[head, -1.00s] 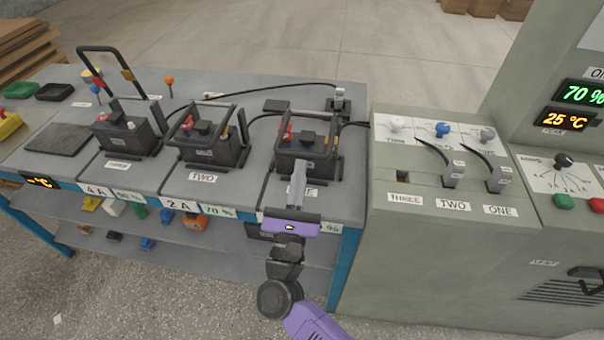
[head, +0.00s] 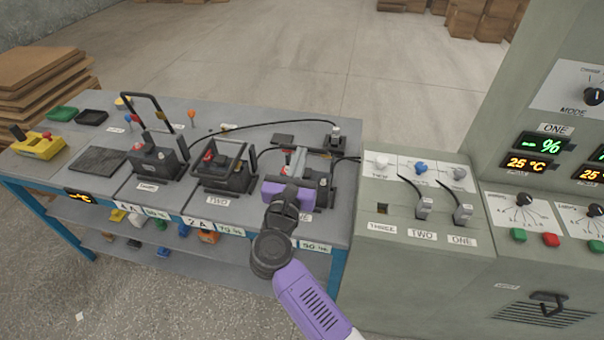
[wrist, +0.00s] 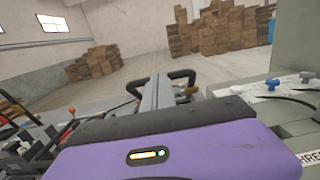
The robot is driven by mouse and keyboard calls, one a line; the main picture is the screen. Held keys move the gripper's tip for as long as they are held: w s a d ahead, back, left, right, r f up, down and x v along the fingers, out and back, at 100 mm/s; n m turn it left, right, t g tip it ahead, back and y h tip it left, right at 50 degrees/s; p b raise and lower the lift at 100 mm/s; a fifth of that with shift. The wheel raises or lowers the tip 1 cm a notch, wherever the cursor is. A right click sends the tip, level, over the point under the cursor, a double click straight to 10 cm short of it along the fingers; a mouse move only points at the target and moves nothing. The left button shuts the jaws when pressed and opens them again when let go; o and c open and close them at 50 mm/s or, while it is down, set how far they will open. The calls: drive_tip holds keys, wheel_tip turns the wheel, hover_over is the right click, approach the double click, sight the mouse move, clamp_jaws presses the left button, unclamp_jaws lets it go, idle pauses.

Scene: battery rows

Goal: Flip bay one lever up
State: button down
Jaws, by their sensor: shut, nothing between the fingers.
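Bay one is at the right end of the bench, with a dark battery (head: 322,183) mostly hidden by my gripper (head: 298,155). My gripper is shut and empty, its narrow grey fingers pointing away over bay one. In the wrist view the fingers (wrist: 155,92) lie between the two rounded corners of a black bar handle (wrist: 183,75). I cannot tell whether they touch it. In the head view the bay one handle is largely hidden. The bay two bar handle (head: 218,147) is low over its battery, while the bay three handle (head: 142,97) stands raised.
A grey-green cabinet (head: 400,285) stands right of the bench, with two grey plugs (head: 424,208) and coloured knobs. A black cable runs across the bench back (head: 250,125). Cardboard stacks (head: 40,80) are at the left. Open floor lies behind.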

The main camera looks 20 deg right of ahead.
drive_tip(key=w+d+r, duration=0.5)
drive_tip(key=w+r, duration=0.1)
drive_tip(key=w, duration=0.1)
drive_tip(key=shift+w+d+r+p, duration=0.2)
drive_tip(key=shift+w+d+p, duration=0.1)
drive_tip(key=shift+p, duration=0.05)
idle(1.9)
